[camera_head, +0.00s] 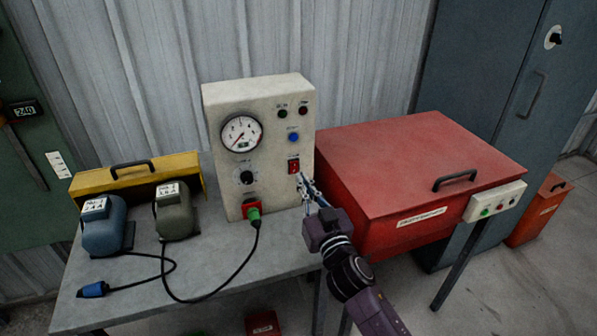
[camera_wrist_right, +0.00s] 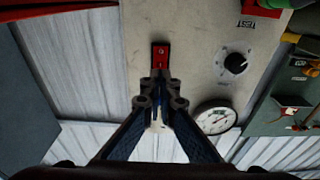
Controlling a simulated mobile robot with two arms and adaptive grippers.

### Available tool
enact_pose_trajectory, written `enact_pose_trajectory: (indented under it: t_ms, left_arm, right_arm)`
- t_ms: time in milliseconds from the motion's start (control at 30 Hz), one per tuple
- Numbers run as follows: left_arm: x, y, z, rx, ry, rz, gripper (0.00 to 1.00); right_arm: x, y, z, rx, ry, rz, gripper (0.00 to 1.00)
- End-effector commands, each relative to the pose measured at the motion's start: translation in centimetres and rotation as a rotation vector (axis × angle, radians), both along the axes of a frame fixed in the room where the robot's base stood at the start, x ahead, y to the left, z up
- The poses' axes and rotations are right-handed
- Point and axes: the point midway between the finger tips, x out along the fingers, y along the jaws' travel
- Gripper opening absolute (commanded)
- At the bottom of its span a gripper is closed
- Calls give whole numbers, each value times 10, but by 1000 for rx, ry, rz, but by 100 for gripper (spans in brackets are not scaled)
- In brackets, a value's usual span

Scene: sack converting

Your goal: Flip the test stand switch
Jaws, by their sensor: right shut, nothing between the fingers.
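The test stand (camera_head: 262,190) is a cream upright box on the grey table, with a round gauge (camera_head: 241,133), a black knob (camera_head: 246,177) and a blue button (camera_head: 293,137). Its switch is a red rocker (camera_head: 293,166) at the right of the front face. It also shows in the right wrist view as the red switch (camera_wrist_right: 160,55), just beyond the fingertips. My right gripper (camera_head: 303,181) is shut and empty, its tips close in front of and slightly below the switch; I cannot tell whether they touch it. My left gripper is not in view.
A red lidded box (camera_head: 400,180) stands close to the right of my right arm. A green plug (camera_head: 254,216) with a black cable sits in the stand's lower front. A blue motor (camera_head: 107,230), a grey motor (camera_head: 174,215) and a yellow case (camera_head: 90,185) stand at left.

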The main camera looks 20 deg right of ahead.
Motion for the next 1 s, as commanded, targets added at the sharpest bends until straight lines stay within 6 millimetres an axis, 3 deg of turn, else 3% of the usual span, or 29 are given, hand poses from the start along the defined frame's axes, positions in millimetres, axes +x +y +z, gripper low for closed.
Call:
enact_pose_trajectory:
  t_ms: [100, 333, 767, 1000]
  left_arm:
    - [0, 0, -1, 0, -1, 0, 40]
    - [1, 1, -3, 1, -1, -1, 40]
    - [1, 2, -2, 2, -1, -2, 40]
    - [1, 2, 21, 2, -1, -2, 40]
  right_arm:
    - [18, 0, 3, -1, -1, -1, 0]
    - [37, 1, 4, -1, 0, -1, 0]
    - [40, 1, 5, 0, 1, -1, 0]
    - [44, 1, 13, -1, 36, -1, 0]
